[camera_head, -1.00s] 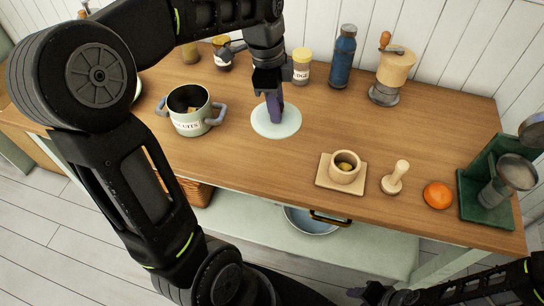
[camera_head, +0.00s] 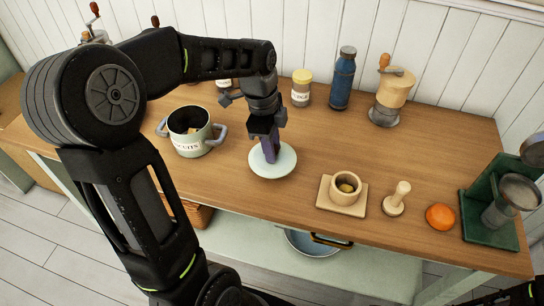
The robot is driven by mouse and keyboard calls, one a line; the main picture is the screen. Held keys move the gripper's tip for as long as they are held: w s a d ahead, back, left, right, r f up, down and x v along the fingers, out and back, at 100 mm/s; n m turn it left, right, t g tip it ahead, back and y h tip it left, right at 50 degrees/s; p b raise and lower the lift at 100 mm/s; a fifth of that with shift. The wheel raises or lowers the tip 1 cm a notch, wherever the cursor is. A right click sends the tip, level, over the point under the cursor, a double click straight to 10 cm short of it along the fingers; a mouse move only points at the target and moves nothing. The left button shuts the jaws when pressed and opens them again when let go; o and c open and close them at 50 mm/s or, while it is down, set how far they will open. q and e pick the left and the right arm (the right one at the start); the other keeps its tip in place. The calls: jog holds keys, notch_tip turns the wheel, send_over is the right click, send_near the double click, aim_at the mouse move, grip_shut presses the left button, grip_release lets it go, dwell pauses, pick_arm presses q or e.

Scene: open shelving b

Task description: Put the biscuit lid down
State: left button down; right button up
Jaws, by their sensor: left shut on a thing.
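The biscuit lid (camera_head: 286,165) is a pale round disc with a purple-grey upright handle, low over the wooden counter or on it; I cannot tell if it touches. My left gripper (camera_head: 268,150) is above it, shut on the handle, and partly hides it. The biscuit pot (camera_head: 193,146), pale with lettering and two grey-blue handles, stands open to the left with some biscuits inside. My right gripper is not in view; only a bit of that arm shows at the lower right corner.
A wooden mortar (camera_head: 345,187) on a square board, a pestle (camera_head: 397,198), an orange (camera_head: 440,217) and a green stand (camera_head: 488,220) sit to the right. A yellow-lidded jar (camera_head: 301,88), blue bottle (camera_head: 343,80) and grinder (camera_head: 391,92) line the back. Counter (camera_head: 330,140) between is clear.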

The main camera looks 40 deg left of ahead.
pick_arm(q)
jog(key=shift+f, duration=1.85)
jog(key=shift+f, duration=0.15)
jog(key=c, duration=1.1)
grip_release()
jog(key=shift+c, duration=0.2)
notch_tip(320, 180, up, 12)
jog(key=a, duration=0.1)
jog(key=shift+s+a, duration=0.3)
